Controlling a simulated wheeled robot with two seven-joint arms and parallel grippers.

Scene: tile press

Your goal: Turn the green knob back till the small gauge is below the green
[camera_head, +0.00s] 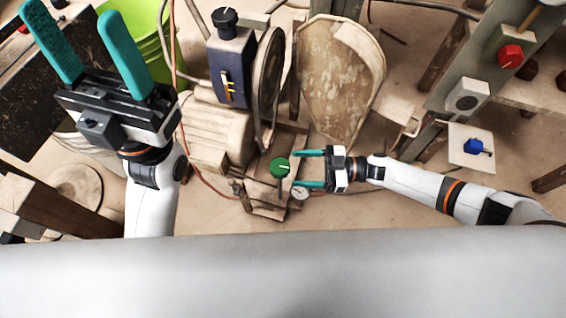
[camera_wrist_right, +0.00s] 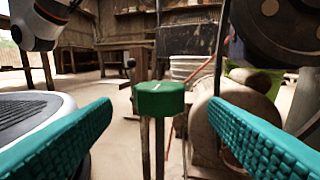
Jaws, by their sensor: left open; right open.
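The green knob (camera_head: 279,168) sits on top of a thin stem above a small wooden stand, with a light mark line on its top. The small round gauge (camera_head: 299,193) is just below and right of the knob; its needle is too small to read. My right gripper (camera_head: 298,169) is open, its teal fingers pointing left at the knob, apart from it. In the right wrist view the green knob (camera_wrist_right: 161,98) stands between and beyond the two open fingers. My left gripper (camera_head: 98,52) is open and empty at the upper left, far from the knob.
A blue box with a black knob (camera_head: 225,20) and a motor with a large wheel (camera_head: 268,90) stand behind the green knob. A red knob (camera_head: 510,57) and a blue knob (camera_head: 473,147) are at the right. A lime bucket (camera_head: 166,40) stands behind my left gripper.

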